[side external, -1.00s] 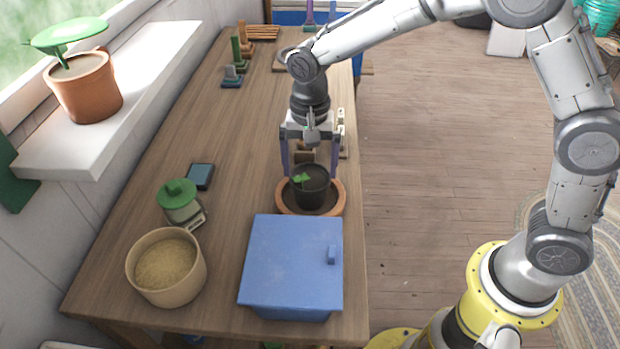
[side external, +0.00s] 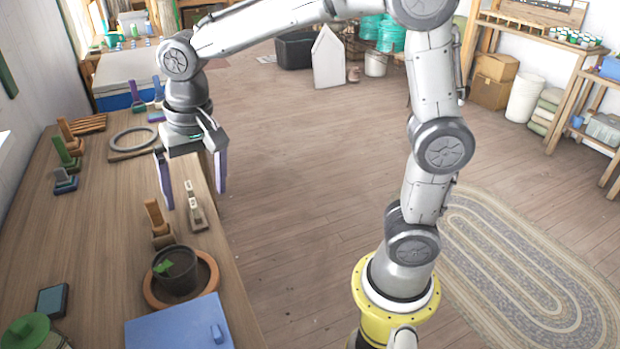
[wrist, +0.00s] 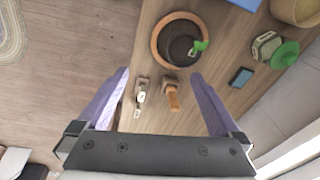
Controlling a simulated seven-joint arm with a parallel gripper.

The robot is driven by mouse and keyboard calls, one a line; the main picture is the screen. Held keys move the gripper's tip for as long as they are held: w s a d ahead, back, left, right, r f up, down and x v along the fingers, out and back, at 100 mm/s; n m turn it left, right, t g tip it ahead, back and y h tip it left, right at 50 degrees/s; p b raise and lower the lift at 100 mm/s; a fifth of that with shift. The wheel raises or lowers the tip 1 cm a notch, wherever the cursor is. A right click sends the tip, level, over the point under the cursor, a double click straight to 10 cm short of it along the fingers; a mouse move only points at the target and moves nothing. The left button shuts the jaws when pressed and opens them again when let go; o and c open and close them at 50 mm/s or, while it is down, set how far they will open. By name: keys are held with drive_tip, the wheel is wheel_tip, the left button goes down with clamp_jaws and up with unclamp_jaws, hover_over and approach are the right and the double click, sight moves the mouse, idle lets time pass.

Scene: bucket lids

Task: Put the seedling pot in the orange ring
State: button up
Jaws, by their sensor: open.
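The seedling pot (side external: 176,272) is black with a small green seedling (side external: 163,267). It stands upright, with the orange ring (side external: 213,272) around its base. In the wrist view the pot (wrist: 181,49) shows inside the round outline of the ring (wrist: 155,42); whether it is exactly centred I cannot tell. My gripper (side external: 194,199) is open and empty, its purple fingers pointing down. It hangs above the table's right edge, apart from the pot and farther back along the table. Both fingers also show in the wrist view (wrist: 158,88), with nothing held between them.
A wooden block piece (side external: 158,222) and a pale clamp-like tool (side external: 194,208) lie just behind the pot. A blue lidded box (side external: 165,328) stands in front. A grey ring (side external: 133,139) and coloured block stacks lie farther back. The table's left middle is clear.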

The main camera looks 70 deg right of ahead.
drive_tip(key=s+d+n+t, duration=0.2)
drive_tip(key=s+d+n, duration=0.1)
drive_tip(key=s, duration=0.6)
drive_tip(key=s+d+n+t, duration=0.2)
drive_tip(key=s+d, duration=0.3)
drive_tip(key=s, duration=0.5)
drive_tip(key=shift+d+r+n, duration=0.2)
drive_tip(key=shift+r+n, duration=0.1)
drive_tip(key=shift+n, duration=0.5)
